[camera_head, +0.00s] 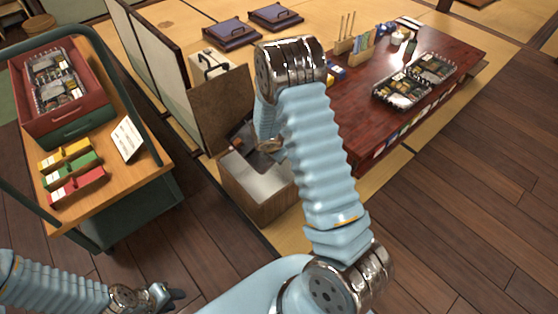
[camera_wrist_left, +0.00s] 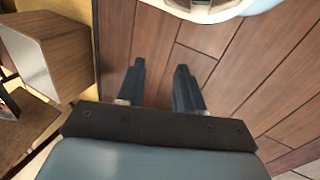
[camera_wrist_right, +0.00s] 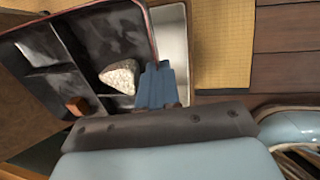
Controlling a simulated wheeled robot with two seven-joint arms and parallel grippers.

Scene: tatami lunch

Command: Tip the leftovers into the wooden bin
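The wooden bin (camera_head: 262,203) stands in the middle of the head view with its lid raised and a pale metal lining showing; it also shows in the left wrist view (camera_wrist_left: 68,48). My right gripper (camera_wrist_right: 157,85) is shut on the edge of a dark divided lunch box (camera_wrist_right: 112,35). The box holds a speckled white rice ball (camera_wrist_right: 121,76) and a small orange-brown piece (camera_wrist_right: 77,106). In the head view the box (camera_head: 238,138) is at the bin's opening, partly hidden by my right arm. My left gripper (camera_wrist_left: 157,80) is open and empty above the wooden floor.
A cart at left carries a red crate (camera_head: 88,103) of lidded lunch boxes, yellow, green and red boxes (camera_head: 75,182) and a card (camera_head: 127,139). A low red-brown table (camera_head: 350,120) with lunch boxes stands at right. The floor at right is clear.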

